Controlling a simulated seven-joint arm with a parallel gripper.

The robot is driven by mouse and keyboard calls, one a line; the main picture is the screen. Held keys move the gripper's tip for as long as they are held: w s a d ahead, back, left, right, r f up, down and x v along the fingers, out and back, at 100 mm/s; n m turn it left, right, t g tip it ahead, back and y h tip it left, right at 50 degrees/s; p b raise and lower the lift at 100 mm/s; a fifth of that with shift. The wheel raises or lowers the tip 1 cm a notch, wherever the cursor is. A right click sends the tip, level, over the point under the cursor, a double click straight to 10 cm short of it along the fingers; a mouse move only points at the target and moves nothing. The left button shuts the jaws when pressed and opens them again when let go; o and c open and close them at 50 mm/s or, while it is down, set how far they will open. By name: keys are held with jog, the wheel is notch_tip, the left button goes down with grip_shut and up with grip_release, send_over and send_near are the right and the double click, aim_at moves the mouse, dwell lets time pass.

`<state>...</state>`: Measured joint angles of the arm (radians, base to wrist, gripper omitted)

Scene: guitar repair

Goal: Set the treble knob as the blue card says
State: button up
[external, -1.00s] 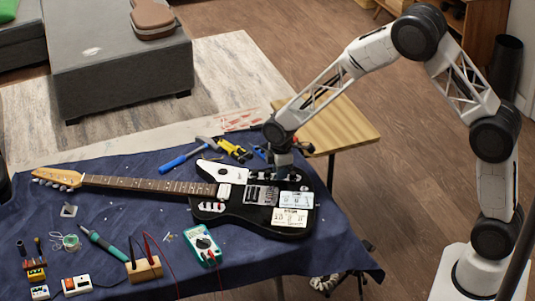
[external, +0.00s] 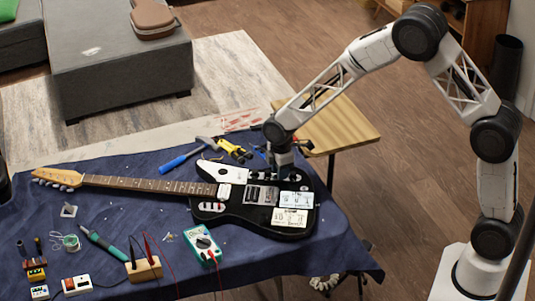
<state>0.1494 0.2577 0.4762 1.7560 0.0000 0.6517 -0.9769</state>
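A black electric guitar (external: 236,221) lies flat on the dark blue cloth, its neck pointing left. A pale blue-tinted card (external: 296,199) lies on the right part of the body, and a whiter card (external: 290,218) lies just below it; their writing is too small to read. Small knobs (external: 265,177) sit along the body's upper edge. My gripper (external: 284,171) points down over this edge, above the blue card. It hides part of the knob row, so I cannot tell which knob is treble or whether the fingers touch one. The fingers are too small to read as open or shut.
A blue-handled hammer (external: 185,157) and yellow tools (external: 235,149) lie behind the guitar. A green multimeter (external: 205,243), a wooden block (external: 145,268) with probes, and a soldering iron (external: 105,244) lie in front. A wooden side table (external: 340,128) stands behind right.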

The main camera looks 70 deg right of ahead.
jog(key=shift+r, duration=3.35)
jog(key=shift+r, duration=0.15)
notch_tip(320, 180, up, 6)
jog(key=shift+f, duration=0.1)
